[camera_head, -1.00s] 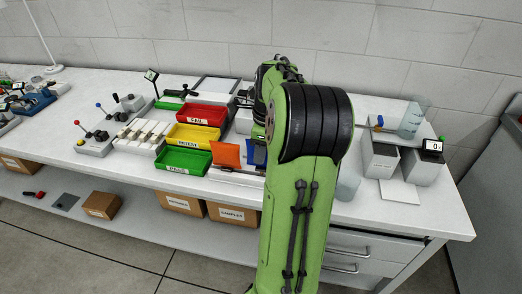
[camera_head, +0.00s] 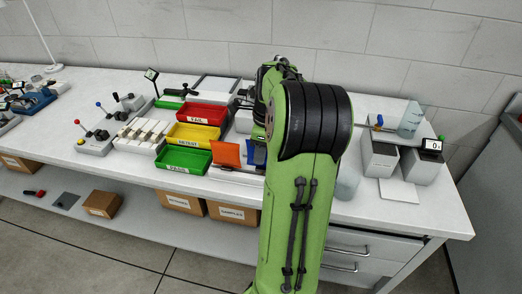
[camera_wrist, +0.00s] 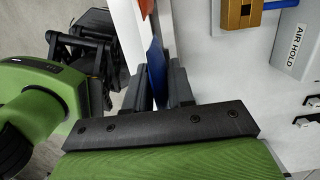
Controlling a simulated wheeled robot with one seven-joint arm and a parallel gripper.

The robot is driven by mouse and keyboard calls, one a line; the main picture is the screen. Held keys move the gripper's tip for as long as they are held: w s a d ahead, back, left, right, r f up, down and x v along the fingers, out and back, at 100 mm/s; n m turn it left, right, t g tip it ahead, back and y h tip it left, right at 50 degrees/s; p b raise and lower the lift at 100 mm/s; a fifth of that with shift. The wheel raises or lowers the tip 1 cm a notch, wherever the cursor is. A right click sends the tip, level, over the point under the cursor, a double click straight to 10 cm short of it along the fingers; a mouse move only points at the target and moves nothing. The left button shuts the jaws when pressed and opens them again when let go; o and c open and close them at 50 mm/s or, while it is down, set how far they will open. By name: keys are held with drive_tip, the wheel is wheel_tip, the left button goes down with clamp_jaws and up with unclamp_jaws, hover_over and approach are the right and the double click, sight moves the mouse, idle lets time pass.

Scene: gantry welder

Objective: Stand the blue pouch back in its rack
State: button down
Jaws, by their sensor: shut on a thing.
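The blue pouch (camera_wrist: 155,68) is seen edge-on between the two dark fingers of my gripper (camera_wrist: 159,80) in the wrist view. My gripper is shut on it. In the head view a small dark blue patch of the pouch (camera_head: 260,155) shows beside my green arm, which hides the gripper and much of this spot. An orange pouch (camera_head: 228,153) stands just left of it in the low white rack (camera_head: 232,173) near the bench's front edge. The pouch's lower edge and its contact with the rack cannot be made out.
Red, yellow and green trays (camera_head: 182,160) stand close left of the rack. A beaker (camera_head: 411,120) and grey boxes (camera_head: 380,155) stand on the right. An "AIR HOLD" box (camera_wrist: 299,45) and a brass-coloured block (camera_wrist: 240,13) lie right of the gripper in the wrist view.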

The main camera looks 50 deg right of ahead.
drive_tip(key=shift+f, duration=0.5)
drive_tip(key=shift+f+b, duration=0.35)
drive_tip(key=shift+f, duration=0.05)
drive_tip(key=shift+p, duration=0.3)
idle(0.3)
drive_tip(key=c, duration=0.9)
unclamp_jaws()
drive_tip(key=shift+r, duration=0.1)
drive_tip(key=r+p, duration=0.2)
drive_tip(key=r, duration=0.3)
drive_tip(key=s+r+p, duration=0.1)
drive_tip(key=r+p, duration=0.1)
drive_tip(key=r, duration=0.3)
drive_tip(key=r+p, duration=0.2)
drive_tip(key=r, duration=0.3)
drive_tip(key=shift+s+d+r, duration=0.2)
drive_tip(key=shift+s+d, duration=0.15)
drive_tip(key=shift+s, duration=0.05)
